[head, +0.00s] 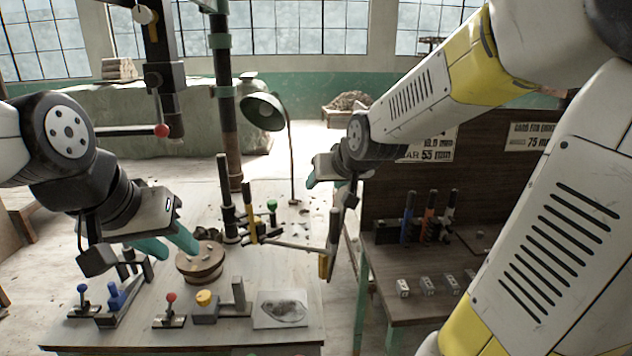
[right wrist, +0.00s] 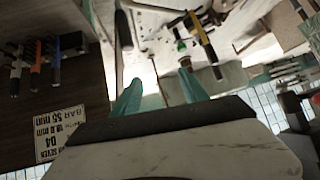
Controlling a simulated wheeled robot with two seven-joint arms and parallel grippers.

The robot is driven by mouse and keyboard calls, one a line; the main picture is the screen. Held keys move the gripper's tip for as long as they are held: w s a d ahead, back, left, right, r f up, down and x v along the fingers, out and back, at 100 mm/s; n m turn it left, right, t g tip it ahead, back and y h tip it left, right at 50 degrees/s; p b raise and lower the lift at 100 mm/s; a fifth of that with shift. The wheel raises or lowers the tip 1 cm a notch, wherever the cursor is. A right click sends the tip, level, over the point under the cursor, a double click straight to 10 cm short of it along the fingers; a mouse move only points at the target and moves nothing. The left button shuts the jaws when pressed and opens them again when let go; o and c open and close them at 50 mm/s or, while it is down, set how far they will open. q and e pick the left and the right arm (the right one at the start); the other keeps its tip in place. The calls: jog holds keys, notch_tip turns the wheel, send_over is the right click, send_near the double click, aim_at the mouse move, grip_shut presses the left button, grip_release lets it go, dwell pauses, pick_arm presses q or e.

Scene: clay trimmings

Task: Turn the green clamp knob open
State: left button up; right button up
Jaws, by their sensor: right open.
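The green clamp knob (head: 271,204) is a small green ball standing up near the back of the pale workbench, by the foot of the dark column. In the right wrist view a small green knob (right wrist: 178,34) shows beyond the fingers, near a yellow and black bar. My right gripper (head: 313,180) is raised above and to the right of the knob, apart from it. In the right wrist view its two teal fingers (right wrist: 160,92) are spread with nothing between them. My left gripper (head: 168,246) hangs beside the round wooden block, its teal fingers apart.
The round wooden block (head: 201,262), a red knob (head: 171,297), a blue knob (head: 82,288) and a yellow knob (head: 205,297) stand on the bench. A green lamp (head: 263,111) rises behind. A upright yellow-ended bar (head: 331,245) stands near my right gripper. A dark side table (head: 440,255) is at right.

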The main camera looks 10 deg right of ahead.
jog(key=t, duration=0.6)
send_near(273, 204)
jog(key=w+d+r, duration=0.1)
jog(key=w+d, duration=0.2)
jog(key=w, duration=0.1)
jog(key=a+f+n+t+y, duration=0.1)
jog(key=a+f+n+y, duration=0.1)
jog(key=shift+a+f, duration=0.25)
jog(key=shift+f, duration=0.05)
jog(key=shift+x, duration=3.9)
jog(key=shift+a+r, duration=0.15)
grip_shut()
